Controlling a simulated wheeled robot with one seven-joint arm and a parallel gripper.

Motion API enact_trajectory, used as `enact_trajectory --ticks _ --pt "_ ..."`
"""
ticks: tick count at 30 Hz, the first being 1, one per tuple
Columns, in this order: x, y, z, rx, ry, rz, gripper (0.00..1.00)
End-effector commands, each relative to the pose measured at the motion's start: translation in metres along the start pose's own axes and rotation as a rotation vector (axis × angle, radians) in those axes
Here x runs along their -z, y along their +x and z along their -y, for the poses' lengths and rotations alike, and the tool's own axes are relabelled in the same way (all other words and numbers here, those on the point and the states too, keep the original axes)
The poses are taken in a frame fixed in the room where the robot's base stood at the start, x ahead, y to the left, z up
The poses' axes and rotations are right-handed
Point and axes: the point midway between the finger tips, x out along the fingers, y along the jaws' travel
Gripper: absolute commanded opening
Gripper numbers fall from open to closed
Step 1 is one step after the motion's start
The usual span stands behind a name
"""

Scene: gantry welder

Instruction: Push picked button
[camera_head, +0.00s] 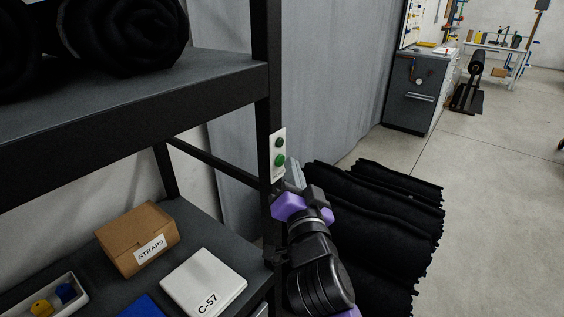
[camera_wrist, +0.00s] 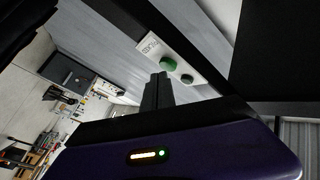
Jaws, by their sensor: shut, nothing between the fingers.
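A white button panel (camera_head: 278,168) is fixed to the black shelf post, with an upper dark green button (camera_head: 280,142) and a lower, brighter green button (camera_head: 280,160). The wrist view shows the panel (camera_wrist: 205,73) tilted, with the brighter button (camera_wrist: 168,64) beside small lettering that seems to read PICKED, and the darker button (camera_wrist: 187,79) farther along. My gripper (camera_head: 293,168) is shut and empty, just right of and below the lower button. In the wrist view its fingertips (camera_wrist: 158,76) are close to the brighter button; I cannot tell whether they touch it.
The black post (camera_head: 264,95) carries shelves with black rolls (camera_head: 125,35), a STRAPS box (camera_head: 138,238) and a white C-57 box (camera_head: 204,282). Dark folded material (camera_head: 385,215) lies right of my arm. A grey curtain (camera_head: 325,75) hangs behind. Floor at right is clear.

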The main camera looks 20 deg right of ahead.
Motion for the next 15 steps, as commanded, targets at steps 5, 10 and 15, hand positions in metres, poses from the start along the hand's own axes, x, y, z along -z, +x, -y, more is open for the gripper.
enact_trajectory --ticks 5,10,15 --pt "-0.0042 0.004 0.0023 0.001 0.0 0.0 0.0" --pt "-0.0034 0.0047 0.0032 0.0 0.0 0.0 0.0" --pt "-0.0034 0.0045 0.0032 0.0 0.0 0.0 0.0"
